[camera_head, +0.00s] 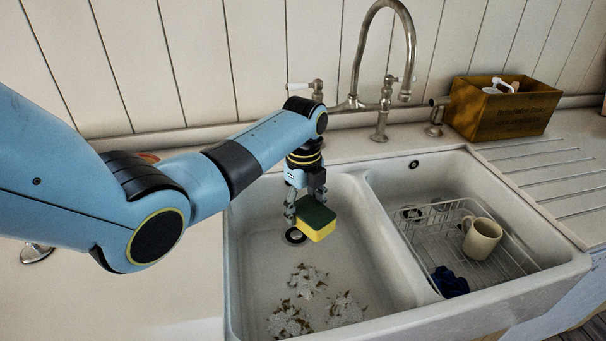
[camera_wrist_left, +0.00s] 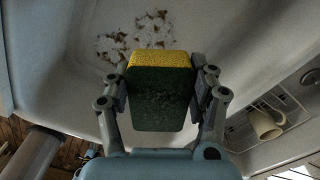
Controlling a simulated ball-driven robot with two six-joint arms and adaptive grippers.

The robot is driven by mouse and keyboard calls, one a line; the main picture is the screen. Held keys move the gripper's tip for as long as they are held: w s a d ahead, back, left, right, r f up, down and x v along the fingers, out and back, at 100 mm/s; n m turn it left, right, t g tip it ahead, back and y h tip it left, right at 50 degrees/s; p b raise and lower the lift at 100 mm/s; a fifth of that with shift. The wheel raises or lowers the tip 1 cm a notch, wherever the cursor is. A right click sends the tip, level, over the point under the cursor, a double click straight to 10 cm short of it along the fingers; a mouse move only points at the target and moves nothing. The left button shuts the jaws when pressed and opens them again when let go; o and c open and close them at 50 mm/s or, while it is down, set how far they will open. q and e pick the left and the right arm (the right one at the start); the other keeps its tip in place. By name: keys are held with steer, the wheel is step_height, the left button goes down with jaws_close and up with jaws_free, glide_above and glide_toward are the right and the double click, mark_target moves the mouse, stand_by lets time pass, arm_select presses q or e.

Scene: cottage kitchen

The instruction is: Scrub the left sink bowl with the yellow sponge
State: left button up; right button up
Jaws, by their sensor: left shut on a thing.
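My left gripper (camera_head: 305,205) is shut on the yellow sponge (camera_head: 316,229), which has a dark green scouring side facing up. The gripper points down inside the left sink bowl (camera_head: 258,282), over its back part near the drain. I cannot tell whether the sponge touches the bowl's floor. In the left wrist view the sponge (camera_wrist_left: 160,95) sits between both fingers. Patches of brown and white dirt (camera_head: 310,281) lie on the front part of the bowl's floor, and they also show in the left wrist view (camera_wrist_left: 150,25). My right gripper is not in view.
The right bowl holds a wire rack (camera_head: 440,232), a cream mug (camera_head: 481,238) and a dark blue cloth (camera_head: 449,282). A divider (camera_head: 392,245) separates the bowls. A tall faucet (camera_head: 410,50) stands behind them. A wooden crate (camera_head: 500,112) stands at the back right.

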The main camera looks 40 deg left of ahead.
arm_select(q)
steer(key=shift+r+p, duration=0.35)
steer(key=shift+r, duration=0.15)
steer(key=shift+s+a+f, duration=0.1)
steer(key=shift+f, duration=0.25)
step_height(320, 180, down, 4)
steer(key=b, duration=0.4)
steer(key=shift+b, duration=0.35)
steer(key=b, duration=1.1)
glide_above(303, 271)
step_height(303, 271, down, 15)
steer(key=shift+s+r, duration=0.1)
steer(key=shift+f, duration=0.5)
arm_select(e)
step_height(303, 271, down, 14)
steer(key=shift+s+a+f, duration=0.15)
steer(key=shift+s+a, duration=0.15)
arm_select(q)
steer(key=shift+f, duration=0.1)
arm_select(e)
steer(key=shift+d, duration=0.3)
arm_select(q)
steer(key=shift+f+b, duration=0.4)
steer(key=shift+b, duration=0.1)
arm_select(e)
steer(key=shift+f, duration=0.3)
